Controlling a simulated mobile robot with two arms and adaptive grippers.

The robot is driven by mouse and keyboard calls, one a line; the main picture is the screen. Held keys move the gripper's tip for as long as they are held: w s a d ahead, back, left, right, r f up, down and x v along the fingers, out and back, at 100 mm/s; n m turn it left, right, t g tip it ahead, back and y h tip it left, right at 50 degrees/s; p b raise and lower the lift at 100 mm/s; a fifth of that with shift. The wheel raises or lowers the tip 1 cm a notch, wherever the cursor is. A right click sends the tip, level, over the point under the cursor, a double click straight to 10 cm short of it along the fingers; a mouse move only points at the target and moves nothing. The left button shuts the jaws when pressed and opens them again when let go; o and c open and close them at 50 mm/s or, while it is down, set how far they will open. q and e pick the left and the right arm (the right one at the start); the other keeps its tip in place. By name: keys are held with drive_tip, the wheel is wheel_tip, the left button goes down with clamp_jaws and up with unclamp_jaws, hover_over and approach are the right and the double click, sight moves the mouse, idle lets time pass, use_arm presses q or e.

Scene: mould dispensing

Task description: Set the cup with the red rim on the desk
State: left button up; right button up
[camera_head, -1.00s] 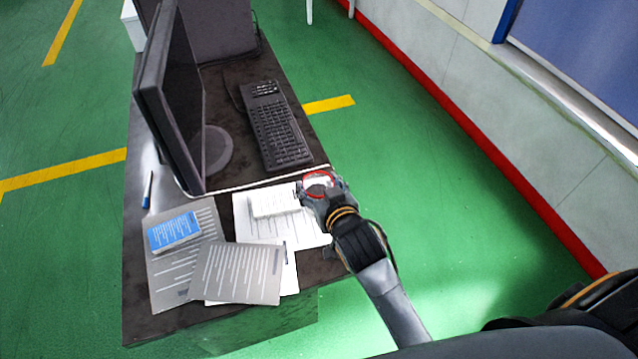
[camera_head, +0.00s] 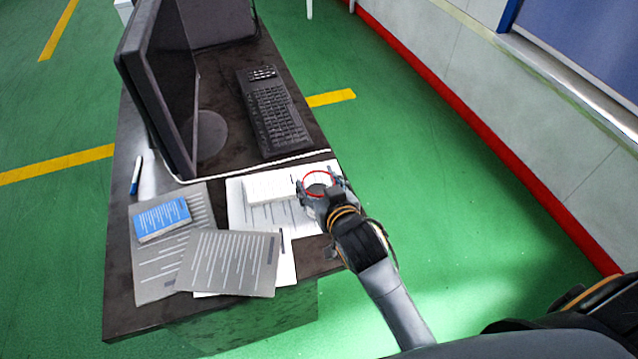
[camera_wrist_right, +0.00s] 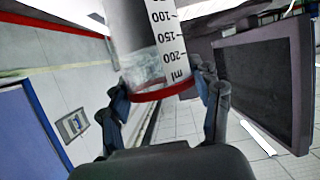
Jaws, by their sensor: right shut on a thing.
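The cup with the red rim (camera_head: 318,178) shows in the head view as a red ring over the right edge of the desk (camera_head: 130,318). In the right wrist view the clear cup (camera_wrist_right: 150,50) has a millilitre scale and a red rim along its near edge. My right gripper (camera_head: 322,190) is shut on it, with a finger on each side in the wrist view. Papers lie behind the cup in the head view. I cannot tell whether its base touches them. My left gripper does not show.
A monitor (camera_head: 160,85) and a keyboard (camera_head: 272,115) stand at the back of the desk. Several papers (camera_head: 230,262), a blue-covered pad (camera_head: 160,218) and a pen (camera_head: 136,175) lie nearer. A white cable (camera_head: 255,166) crosses the desk. Green floor lies to the right.

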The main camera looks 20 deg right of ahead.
drive_tip(key=shift+f, duration=0.35)
drive_tip(key=o, duration=1.5)
drive_tip(key=shift+o, duration=0.2)
drive_tip(key=v, duration=1.2)
